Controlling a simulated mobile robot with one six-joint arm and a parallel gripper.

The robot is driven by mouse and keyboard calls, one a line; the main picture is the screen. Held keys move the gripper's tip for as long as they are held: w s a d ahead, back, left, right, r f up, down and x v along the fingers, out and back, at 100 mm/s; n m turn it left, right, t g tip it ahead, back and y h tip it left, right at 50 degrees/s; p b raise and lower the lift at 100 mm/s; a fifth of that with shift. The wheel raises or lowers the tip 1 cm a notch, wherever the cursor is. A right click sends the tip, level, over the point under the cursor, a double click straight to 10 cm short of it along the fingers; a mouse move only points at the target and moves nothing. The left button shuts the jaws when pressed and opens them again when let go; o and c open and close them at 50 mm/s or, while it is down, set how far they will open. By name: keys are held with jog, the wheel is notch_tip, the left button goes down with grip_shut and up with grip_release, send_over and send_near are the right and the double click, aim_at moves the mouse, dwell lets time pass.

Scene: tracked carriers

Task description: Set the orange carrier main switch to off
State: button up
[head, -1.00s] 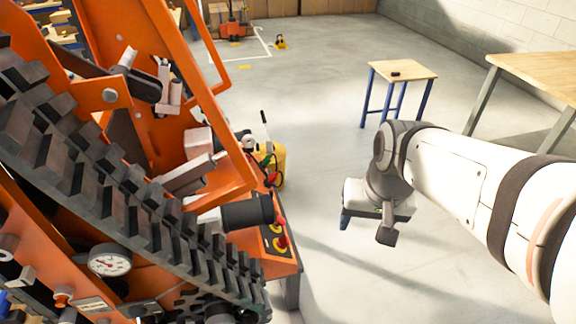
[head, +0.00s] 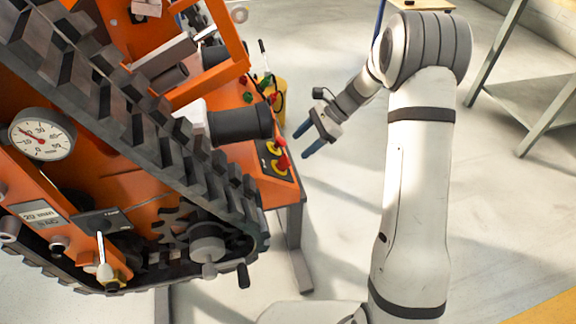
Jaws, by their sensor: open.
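The orange tracked carrier (head: 150,190) fills the left of the head view, its black rubber track running diagonally across it. An orange control panel at its right end bears two red controls on yellow plates, an upper one (head: 281,141) and a lower one (head: 282,162). Which of them is the main switch, and its position, I cannot tell. Green and red knobs (head: 247,96) sit further up the panel. My gripper (head: 307,141) is open and empty, its two blue fingertips pointing at the panel from the right. It appears apart from the red controls.
A black cylinder (head: 240,122) juts out left of the red controls. A yellow container (head: 277,90) stands behind the panel. A lever (head: 102,255) and a gauge (head: 41,134) are on the near side. A metal-legged table (head: 540,90) is at right; floor between is clear.

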aim_at(287, 158)
jog(key=b+x, duration=0.2)
jog(key=x, duration=0.6)
jog(key=shift+w+a+f, duration=0.1)
